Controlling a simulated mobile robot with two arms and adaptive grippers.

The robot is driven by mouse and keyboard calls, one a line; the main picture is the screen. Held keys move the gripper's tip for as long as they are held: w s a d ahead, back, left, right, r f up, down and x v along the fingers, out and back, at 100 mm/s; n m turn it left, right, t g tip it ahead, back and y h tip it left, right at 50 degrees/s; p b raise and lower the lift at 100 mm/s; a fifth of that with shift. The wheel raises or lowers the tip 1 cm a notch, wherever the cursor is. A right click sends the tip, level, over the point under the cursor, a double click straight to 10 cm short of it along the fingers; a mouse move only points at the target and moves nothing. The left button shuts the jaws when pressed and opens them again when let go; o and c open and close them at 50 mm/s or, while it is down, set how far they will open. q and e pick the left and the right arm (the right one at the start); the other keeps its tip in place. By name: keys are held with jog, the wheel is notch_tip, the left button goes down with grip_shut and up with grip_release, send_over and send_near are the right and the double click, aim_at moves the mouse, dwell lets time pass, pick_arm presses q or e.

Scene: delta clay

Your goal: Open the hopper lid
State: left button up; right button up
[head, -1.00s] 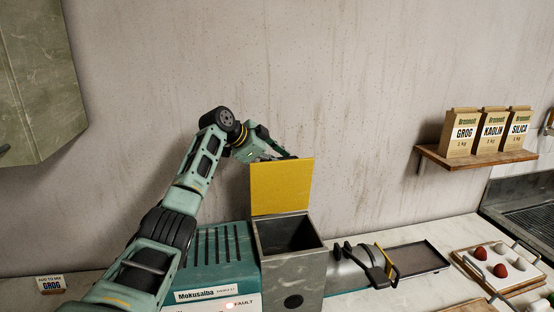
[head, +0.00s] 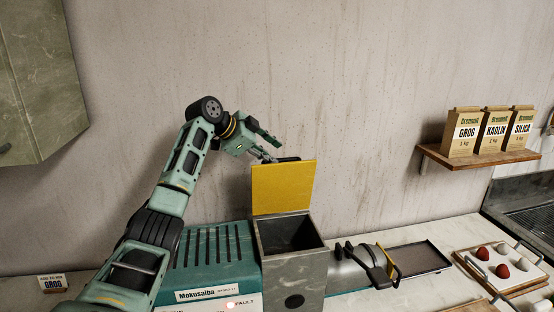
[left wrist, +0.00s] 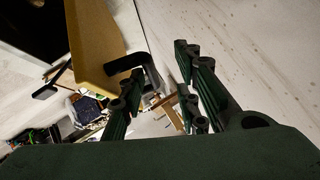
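The yellow hopper lid (head: 283,187) stands upright at the back of the grey hopper (head: 291,262). The hopper's dark square opening (head: 288,236) is uncovered. My left gripper (head: 274,147) is above and behind the lid's top left corner, with its fingers spread and nothing between them. In the left wrist view, the lid (left wrist: 98,45) shows at an angle, with a black bracket-like handle (left wrist: 133,72) near the open fingers (left wrist: 160,95). Whether a finger touches the handle cannot be told. My right gripper is not in view.
The teal machine (head: 210,255) with a lit FAULT light adjoins the hopper on the left. A black-handled lever (head: 375,265) and a dark tray (head: 418,258) are on the right. A shelf (head: 478,157) holds three bags. The wall stands close behind.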

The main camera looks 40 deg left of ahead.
pick_arm(q)
jog(key=v, duration=0.7)
jog(key=shift+s, duration=0.2)
